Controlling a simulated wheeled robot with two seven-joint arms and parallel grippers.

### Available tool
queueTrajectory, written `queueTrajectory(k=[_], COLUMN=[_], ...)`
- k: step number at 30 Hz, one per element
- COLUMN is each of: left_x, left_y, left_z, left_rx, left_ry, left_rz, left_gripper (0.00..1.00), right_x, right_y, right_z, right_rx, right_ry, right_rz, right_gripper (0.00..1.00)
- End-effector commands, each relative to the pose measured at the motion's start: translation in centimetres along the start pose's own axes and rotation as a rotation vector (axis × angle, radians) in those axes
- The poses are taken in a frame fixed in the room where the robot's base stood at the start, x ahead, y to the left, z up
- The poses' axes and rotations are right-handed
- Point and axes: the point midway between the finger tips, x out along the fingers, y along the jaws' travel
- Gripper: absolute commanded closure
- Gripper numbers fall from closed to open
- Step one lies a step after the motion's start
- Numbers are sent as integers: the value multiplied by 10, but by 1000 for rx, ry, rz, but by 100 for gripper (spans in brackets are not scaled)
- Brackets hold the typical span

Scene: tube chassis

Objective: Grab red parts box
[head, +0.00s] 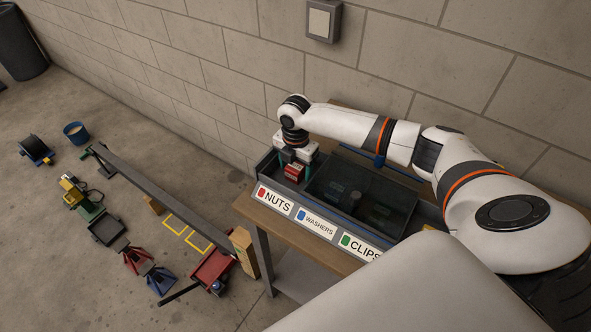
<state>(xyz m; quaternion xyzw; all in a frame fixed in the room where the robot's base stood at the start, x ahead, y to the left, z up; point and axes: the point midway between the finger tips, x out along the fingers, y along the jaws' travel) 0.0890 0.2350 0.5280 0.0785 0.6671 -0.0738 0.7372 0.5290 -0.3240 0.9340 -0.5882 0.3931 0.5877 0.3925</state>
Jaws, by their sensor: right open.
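A small red parts box (294,173) with a white marking stands in the left compartment of the grey divided bin (273,199), above the NUTS label. My right gripper (295,160) points down over this compartment, its fingers at the box's upper part. The fingers are open; whether they touch the box cannot be told. My left gripper is not in view.
The bin sits on a wooden bench (258,215) against the block wall. Its middle compartment holds dark parts, above WASHERS and CLIPS labels. On the floor at left are a long grey beam (160,195), red and blue stands, and a red jack (212,270).

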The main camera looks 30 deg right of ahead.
Motion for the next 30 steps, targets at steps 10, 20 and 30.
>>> queueTrajectory(k=[10,20,30], left_x=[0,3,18], left_y=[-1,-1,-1], left_z=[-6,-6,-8], left_rx=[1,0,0], left_ry=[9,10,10], left_rz=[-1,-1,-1], left_gripper=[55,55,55], right_x=[0,-9,-72], right_y=[0,-1,-1], right_z=[0,-1,-1], right_rx=[0,0,0], right_ry=[0,1,1], right_rz=[0,-2,-4], right_gripper=[82,83,83])
